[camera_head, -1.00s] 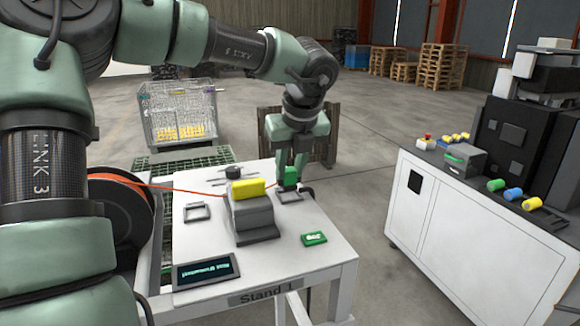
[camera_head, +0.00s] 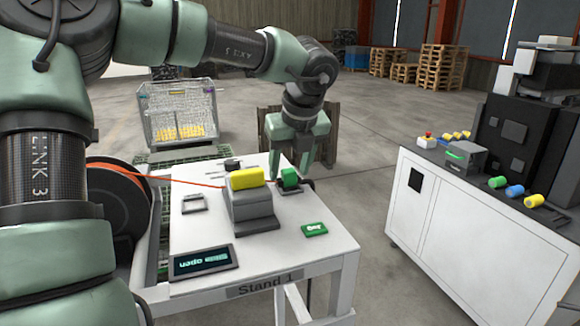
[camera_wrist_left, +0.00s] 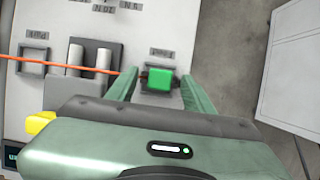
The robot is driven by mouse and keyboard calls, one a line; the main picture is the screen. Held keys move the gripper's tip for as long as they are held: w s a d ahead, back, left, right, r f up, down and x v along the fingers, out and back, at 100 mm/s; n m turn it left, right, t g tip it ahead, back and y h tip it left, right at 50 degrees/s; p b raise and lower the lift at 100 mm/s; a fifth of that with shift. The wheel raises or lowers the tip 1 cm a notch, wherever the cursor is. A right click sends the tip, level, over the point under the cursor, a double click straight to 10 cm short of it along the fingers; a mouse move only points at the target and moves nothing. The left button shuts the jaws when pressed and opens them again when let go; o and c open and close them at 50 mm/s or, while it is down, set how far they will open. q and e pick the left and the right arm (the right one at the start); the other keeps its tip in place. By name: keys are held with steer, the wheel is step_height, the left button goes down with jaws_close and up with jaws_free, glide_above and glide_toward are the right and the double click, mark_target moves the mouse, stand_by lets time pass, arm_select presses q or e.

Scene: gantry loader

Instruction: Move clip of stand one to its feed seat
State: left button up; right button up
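The green clip (camera_head: 289,178) of stand one sits at the seat right of the grey block with the yellow top (camera_head: 247,180). My left gripper (camera_head: 290,166) is just above it with fingers apart. In the left wrist view the clip (camera_wrist_left: 160,81) is between the open fingers, with a gap on each side. The orange strand (camera_head: 170,180) runs from the spool toward the clip. My right gripper is out of view.
The stand's white top (camera_head: 270,250) carries a green button (camera_head: 314,229) and a display (camera_head: 204,261) at the front. A white cabinet (camera_head: 470,230) with coloured cylinders stands to the right. A mesh cage (camera_head: 180,115) stands behind. Floor is clear between stand and cabinet.

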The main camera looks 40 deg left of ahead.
arm_select(q)
steer(key=b+v, duration=0.1)
steer(key=v, duration=0.6)
steer(key=shift+d+r, duration=0.15)
steer(key=shift+r, duration=0.2)
